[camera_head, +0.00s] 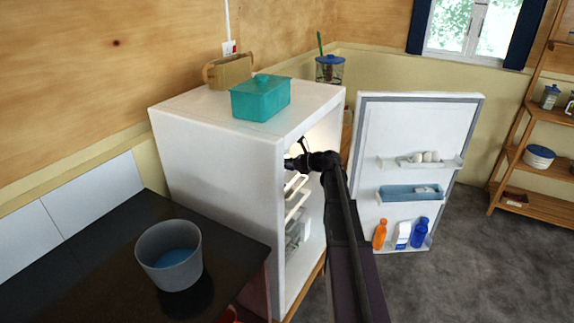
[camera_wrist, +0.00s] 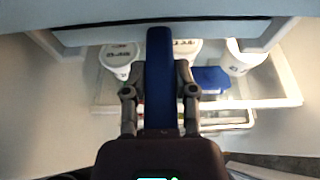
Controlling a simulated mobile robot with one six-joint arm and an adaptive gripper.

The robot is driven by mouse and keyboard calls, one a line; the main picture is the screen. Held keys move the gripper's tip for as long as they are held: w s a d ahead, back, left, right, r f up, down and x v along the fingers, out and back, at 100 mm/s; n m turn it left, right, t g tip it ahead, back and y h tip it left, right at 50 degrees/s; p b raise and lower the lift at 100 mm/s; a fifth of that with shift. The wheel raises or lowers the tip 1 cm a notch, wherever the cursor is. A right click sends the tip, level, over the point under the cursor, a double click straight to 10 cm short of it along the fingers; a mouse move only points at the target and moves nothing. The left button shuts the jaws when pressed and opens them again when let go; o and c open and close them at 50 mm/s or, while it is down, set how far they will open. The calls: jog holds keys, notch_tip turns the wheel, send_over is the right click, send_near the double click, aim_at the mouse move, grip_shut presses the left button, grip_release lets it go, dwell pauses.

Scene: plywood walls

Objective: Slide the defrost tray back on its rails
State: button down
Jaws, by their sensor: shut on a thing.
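The white fridge (camera_head: 215,165) stands with its door open. In the wrist view, a pale grey-blue wide front (camera_wrist: 215,32) spans the top of the compartment and looks like the defrost tray. A dark blue bar (camera_wrist: 160,75) runs from it down between my fingers and seems to be its handle. My gripper (camera_wrist: 159,95) is shut on this bar. In the head view my gripper (camera_head: 294,164) is inside the fridge opening, high up, and the tray cannot be made out. The rails are hidden, so I cannot tell how far in the tray sits.
Below, a shelf (camera_wrist: 285,92) holds white tubs (camera_wrist: 118,55) and a blue box (camera_wrist: 211,79). The open fridge door (camera_head: 415,125) stands right of my arm. A teal box (camera_head: 260,98) is on the fridge top. A grey bucket (camera_head: 168,252) stands on the dark counter (camera_head: 75,265).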

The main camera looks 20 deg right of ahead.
jog(key=shift+w+a, duration=0.55)
jog(key=shift+w, duration=0.1)
jog(key=shift+w+a, duration=0.25)
jog(key=shift+w, duration=0.05)
dwell(1.3)
jog(key=shift+c, duration=1.7)
grip_release()
jog(key=shift+s+d, duration=0.1)
jog(key=s+d, duration=1.6)
jog(key=s, duration=0.3)
jog(key=shift+s+d, duration=0.25)
jog(key=shift+d, duration=0.15)
jog(key=shift+s+r, duration=0.15)
